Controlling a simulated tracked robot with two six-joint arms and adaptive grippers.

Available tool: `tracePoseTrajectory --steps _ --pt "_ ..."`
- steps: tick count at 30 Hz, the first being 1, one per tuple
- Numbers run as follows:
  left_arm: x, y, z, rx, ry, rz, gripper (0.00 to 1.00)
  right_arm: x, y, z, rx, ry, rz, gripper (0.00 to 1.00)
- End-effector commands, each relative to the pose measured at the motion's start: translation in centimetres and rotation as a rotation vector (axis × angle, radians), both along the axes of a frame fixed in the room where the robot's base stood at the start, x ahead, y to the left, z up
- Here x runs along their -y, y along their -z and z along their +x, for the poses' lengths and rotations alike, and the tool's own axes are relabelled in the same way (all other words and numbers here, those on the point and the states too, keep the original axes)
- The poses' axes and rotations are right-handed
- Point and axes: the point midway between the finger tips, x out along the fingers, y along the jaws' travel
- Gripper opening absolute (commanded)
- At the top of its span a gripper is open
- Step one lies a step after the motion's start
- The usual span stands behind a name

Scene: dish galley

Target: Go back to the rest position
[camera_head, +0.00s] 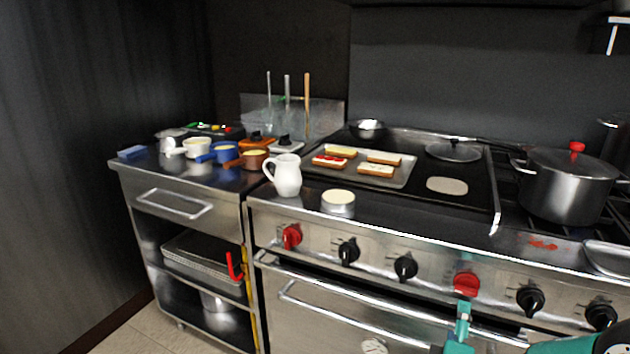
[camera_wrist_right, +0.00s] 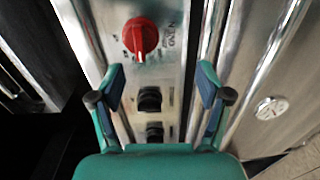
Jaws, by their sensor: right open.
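My right gripper (camera_head: 461,325) shows at the bottom edge of the head view, low in front of the stove's control panel, near a red knob (camera_head: 467,284). In the right wrist view the gripper (camera_wrist_right: 161,78) has its two teal fingers spread apart, with nothing held between them. Beyond the fingers that view shows the stove front with a red knob (camera_wrist_right: 140,37) and black knobs (camera_wrist_right: 150,99). My left gripper is not in view.
The stove top holds a tray (camera_head: 408,175) of topped bread slices, a white jug (camera_head: 286,176), a round tin (camera_head: 338,203) and a large lidded pot (camera_head: 566,190). A steel side table (camera_head: 145,176) with several small pots stands left. An oven handle (camera_head: 330,310) runs below the knobs.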

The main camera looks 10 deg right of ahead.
Motion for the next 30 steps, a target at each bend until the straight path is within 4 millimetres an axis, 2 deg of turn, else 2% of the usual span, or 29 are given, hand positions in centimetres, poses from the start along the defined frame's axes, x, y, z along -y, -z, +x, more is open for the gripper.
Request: tracePoseTrajectory --steps 1,2,5,8,9,12,15,18,21,24,30 --pt "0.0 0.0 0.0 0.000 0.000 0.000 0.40 -0.3 2.2 -0.1 -0.046 -0.006 0.003 0.77" --pt "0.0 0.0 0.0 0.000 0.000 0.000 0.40 -0.6 3.6 -0.1 -0.075 -0.018 0.006 0.77" --pt "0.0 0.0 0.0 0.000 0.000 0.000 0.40 -2.5 9.0 -0.3 -0.191 -0.091 0.073 0.77" --pt "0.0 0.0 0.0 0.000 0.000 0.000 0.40 -5.5 15.6 -1.4 -0.305 -0.165 0.285 0.77" --pt "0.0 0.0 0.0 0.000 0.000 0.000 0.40 -7.0 18.2 -2.3 -0.353 -0.183 0.397 0.77" --pt "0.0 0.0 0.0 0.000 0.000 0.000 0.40 -10.8 24.1 -5.5 -0.481 -0.180 0.709 0.77" --pt "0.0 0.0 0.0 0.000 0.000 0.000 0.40 -14.5 28.4 -9.5 -0.608 -0.095 1.022 0.77" --pt "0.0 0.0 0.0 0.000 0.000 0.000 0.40 -17.4 30.9 -13.5 -0.720 0.053 1.282 0.77" --pt "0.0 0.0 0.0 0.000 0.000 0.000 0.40 -19.3 31.9 -16.7 -0.797 0.224 1.467 0.77" --pt "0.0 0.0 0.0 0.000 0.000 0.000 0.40 -20.3 32.2 -19.0 -0.840 0.395 1.593 0.77" --pt "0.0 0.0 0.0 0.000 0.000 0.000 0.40 -21.3 32.3 -22.0 -0.845 0.730 1.750 0.77"
